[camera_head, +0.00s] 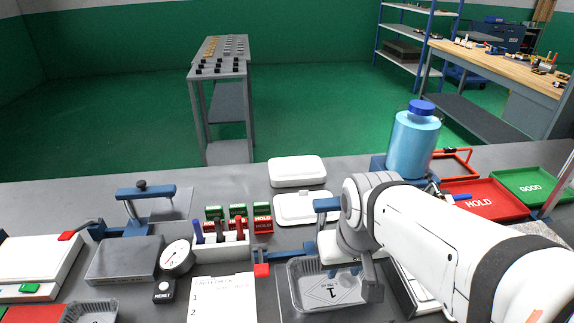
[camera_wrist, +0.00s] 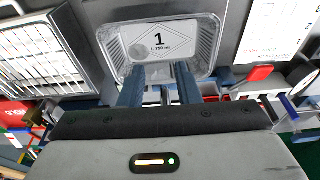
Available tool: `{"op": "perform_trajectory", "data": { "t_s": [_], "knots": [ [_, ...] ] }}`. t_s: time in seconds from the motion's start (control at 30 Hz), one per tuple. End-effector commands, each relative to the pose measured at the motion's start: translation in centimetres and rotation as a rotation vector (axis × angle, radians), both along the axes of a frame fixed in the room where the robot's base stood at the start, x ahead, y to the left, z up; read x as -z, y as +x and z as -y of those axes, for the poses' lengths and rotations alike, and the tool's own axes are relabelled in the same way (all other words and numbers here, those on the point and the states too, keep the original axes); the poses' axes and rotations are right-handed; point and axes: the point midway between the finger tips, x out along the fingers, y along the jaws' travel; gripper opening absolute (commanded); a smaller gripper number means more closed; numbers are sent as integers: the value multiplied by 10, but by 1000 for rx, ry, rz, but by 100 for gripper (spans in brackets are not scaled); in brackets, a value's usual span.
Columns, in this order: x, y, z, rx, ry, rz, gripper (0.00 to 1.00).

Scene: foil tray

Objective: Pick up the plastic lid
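Two white rounded pieces that look like plastic lids lie on the bench in the head view. One is a thicker piece (camera_head: 297,171) at the back; the other is a flatter, rimmed piece (camera_head: 300,208) just in front of it. I cannot tell which is the named lid. My gripper (camera_wrist: 158,73) is open, its two fingers apart, with nothing clearly held between them. It is at the near edge of a grey foil tray (camera_wrist: 207,28) marked "1", which also shows in the head view (camera_head: 296,288). The fingertips are not clear in the head view, and neither white piece is clear in the wrist view.
A blue-capped bottle (camera_head: 415,140) stands behind my arm, beside the red HOLD tray (camera_head: 484,199) and green GOOD tray (camera_head: 533,184). A rack of markers (camera_head: 222,247), a dial gauge (camera_head: 177,257) and a paper sheet (camera_head: 222,298) crowd the left. A red-tipped clamp (camera_head: 276,257) adjoins the foil tray.

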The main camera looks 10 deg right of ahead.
Motion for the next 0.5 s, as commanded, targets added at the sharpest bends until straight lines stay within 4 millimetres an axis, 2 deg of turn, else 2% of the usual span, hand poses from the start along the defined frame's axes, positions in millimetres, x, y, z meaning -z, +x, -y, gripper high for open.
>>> {"op": "perform_trajectory", "data": {
  "t_s": [0.17, 0.27, 0.37, 0.5],
  "knots": [
    [-2, 3, 0, -11, -1, -2, 30],
    [-10, 16, 2, -60, -8, -11, 30],
    [-23, 40, 7, -155, -20, -26, 30],
    [-40, 89, 8, -336, -41, -52, 30]
  ]
}}
